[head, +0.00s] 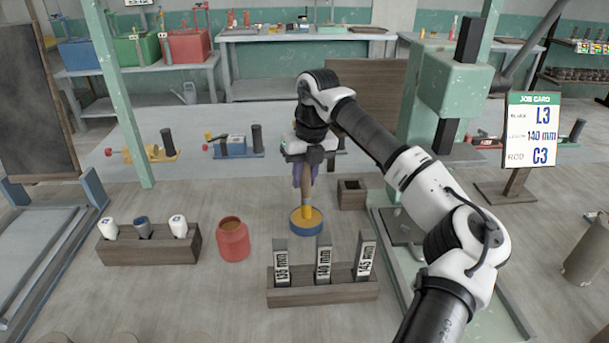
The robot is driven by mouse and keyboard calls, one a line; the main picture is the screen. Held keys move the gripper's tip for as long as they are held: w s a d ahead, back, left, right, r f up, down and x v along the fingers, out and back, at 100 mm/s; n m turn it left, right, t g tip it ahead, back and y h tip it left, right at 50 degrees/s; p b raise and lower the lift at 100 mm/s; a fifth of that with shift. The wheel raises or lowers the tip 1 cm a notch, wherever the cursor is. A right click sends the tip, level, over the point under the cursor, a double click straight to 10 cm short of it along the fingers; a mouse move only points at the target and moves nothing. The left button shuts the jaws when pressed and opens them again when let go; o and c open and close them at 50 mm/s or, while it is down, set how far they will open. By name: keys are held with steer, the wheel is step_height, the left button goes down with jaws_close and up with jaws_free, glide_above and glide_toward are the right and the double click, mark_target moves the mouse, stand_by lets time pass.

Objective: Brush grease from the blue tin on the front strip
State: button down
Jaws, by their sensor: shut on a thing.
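The blue tin (307,229) stands on the table in the middle of the head view, with yellow-orange grease showing inside its rim. The brush is near upright. Its lower end is at the grease inside the tin; whether the bristles touch it is hard to tell. Purple shows at the gripper's fingers. I cannot single out the front strip for sure in this view.
A rack of labelled gauge blocks (324,291) stands in front of the tin. A red jar (232,240) and a box of bottles (150,251) are left. A small wooden box (352,194) and a green machine (452,88) are right. A job card (531,130) stands far right.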

steer(key=shift+r+p, duration=2.5)
steer(key=shift+r, duration=1)
step_height(320, 180, up, 8)
steer(key=p, duration=0.3)
steer(key=shift+f, duration=0.25)
step_height(320, 180, down, 8)
steer(key=b, duration=0.3)
steer(key=shift+r, duration=0.15)
steer(key=shift+s+d, duration=0.1)
steer(key=shift+d, duration=0.05)
